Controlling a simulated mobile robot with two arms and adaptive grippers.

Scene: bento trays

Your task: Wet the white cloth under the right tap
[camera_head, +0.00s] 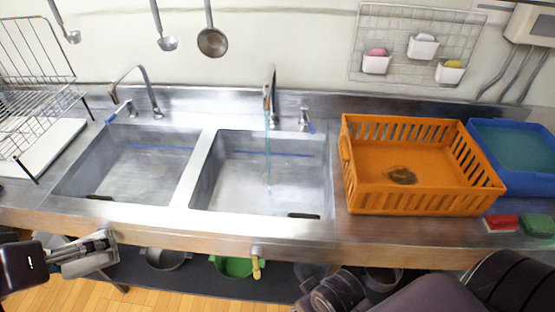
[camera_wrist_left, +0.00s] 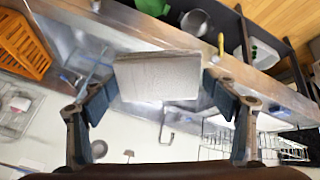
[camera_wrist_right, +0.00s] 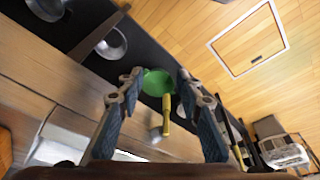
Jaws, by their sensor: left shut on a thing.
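The right tap (camera_head: 270,92) stands behind the right sink basin (camera_head: 235,185). A thin blue stream of water (camera_head: 267,150) runs from it into the basin. My left gripper (camera_head: 108,240) is in front of the left basin, near the counter's front edge, away from the stream. In the left wrist view it is shut on the white cloth (camera_wrist_left: 158,77), a flat pale rectangle between its fingers.
An orange crate (camera_head: 345,165) and a blue bin (camera_head: 500,180) stand right of the sinks. Red (camera_head: 501,223) and green (camera_head: 537,225) sponges lie in front. A dish rack (camera_head: 35,60) stands at left. The left tap (camera_head: 145,80) stands behind the left basin (camera_head: 80,185).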

